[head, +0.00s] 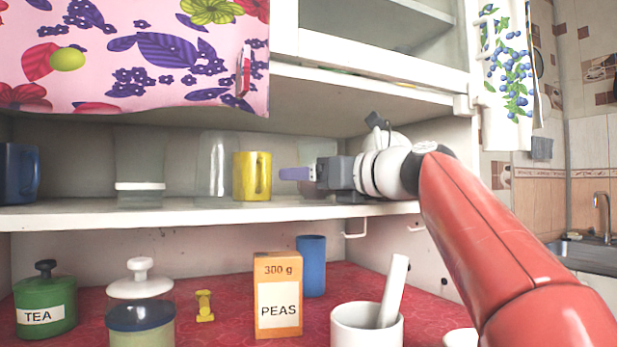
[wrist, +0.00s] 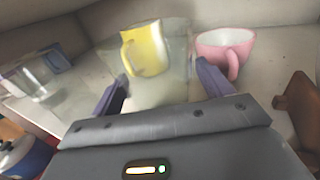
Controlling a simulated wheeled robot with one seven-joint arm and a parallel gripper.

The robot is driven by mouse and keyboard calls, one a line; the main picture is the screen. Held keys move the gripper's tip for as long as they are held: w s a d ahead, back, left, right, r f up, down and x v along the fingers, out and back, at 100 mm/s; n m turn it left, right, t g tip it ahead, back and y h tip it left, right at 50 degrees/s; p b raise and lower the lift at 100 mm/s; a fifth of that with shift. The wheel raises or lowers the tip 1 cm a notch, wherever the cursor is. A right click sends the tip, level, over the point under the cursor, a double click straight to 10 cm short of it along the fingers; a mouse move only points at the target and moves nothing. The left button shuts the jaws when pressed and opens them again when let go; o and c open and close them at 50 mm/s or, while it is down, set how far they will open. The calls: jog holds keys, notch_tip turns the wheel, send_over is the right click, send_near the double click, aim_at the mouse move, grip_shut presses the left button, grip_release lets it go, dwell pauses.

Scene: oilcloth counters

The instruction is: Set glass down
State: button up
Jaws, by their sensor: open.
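In the wrist view a faint clear glass (wrist: 177,84) shows just ahead of and between the fingertips, with a yellow mug (wrist: 142,58) overlapping its outline. My gripper (wrist: 160,88) is open, one finger on each side; contact cannot be made out. In the head view my gripper (head: 297,173) reaches left over the shelf (head: 190,214), right of the yellow mug (head: 265,176). A tall clear glass (head: 213,165) stands upright on the shelf left of the mug. I cannot tell whether both views show the same glass.
A pink mug (wrist: 222,48) stands to the right in the wrist view. A lidded clear container (head: 140,195) and a blue mug (head: 19,172) are farther left on the shelf. The upper cabinet (head: 370,82) hangs above. Jars, a peas box (head: 278,262) and a mortar (head: 350,330) stand below.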

jog(key=b+v, duration=0.1)
jog(key=v, duration=1)
